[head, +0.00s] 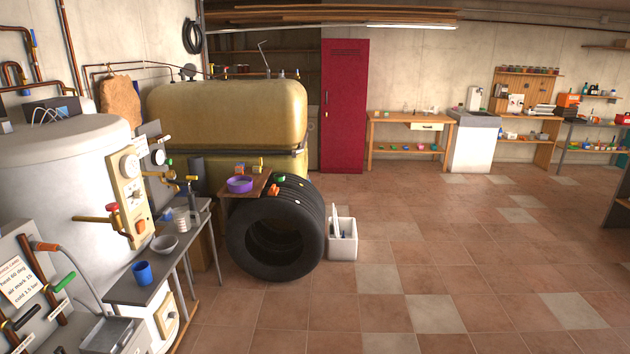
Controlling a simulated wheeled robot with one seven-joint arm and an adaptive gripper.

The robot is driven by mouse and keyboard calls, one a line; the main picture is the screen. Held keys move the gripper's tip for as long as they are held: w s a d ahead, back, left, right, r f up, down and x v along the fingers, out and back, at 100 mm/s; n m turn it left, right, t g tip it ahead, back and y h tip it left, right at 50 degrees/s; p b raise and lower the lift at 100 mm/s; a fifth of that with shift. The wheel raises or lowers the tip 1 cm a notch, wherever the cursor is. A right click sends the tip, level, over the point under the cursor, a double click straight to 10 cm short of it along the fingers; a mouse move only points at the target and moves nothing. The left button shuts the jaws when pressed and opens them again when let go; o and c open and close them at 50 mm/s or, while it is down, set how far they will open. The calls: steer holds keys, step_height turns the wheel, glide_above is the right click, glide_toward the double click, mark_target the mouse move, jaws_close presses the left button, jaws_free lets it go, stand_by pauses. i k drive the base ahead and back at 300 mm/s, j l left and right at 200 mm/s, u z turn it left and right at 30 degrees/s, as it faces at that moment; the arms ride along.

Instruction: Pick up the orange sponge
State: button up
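My gripper does not show in the head view. A small orange piece (274,189) lies on top of the black tyres (318,225), near the edge of a brown board. It may be the orange sponge, but it is too small to tell. Another small orange-brown piece (240,168) is on the board, behind a purple bowl (239,185).
A grey side table (125,290) with a blue cup (142,272) and a grey bowl (164,244) stands at the left. A white bin (343,246) stands right of the tyres. A wooden workbench (408,133) lines the back wall. The tiled floor (450,240) is mostly clear.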

mark_target(274, 191)
steer(key=i+l+u, duration=0.15)
steer(key=i, duration=2)
steer(key=i+j+u, duration=0.15)
steer(key=i+u, duration=0.2)
steer(key=i, duration=0.75)
steer(key=i+l+u, duration=0.2)
steer(key=i+u, duration=0.2)
steer(key=i, duration=0.65)
steer(key=i+u, duration=0.2)
steer(key=i, duration=0.2)
steer(key=i+l+u, duration=0.2)
steer(key=i, duration=0.2)
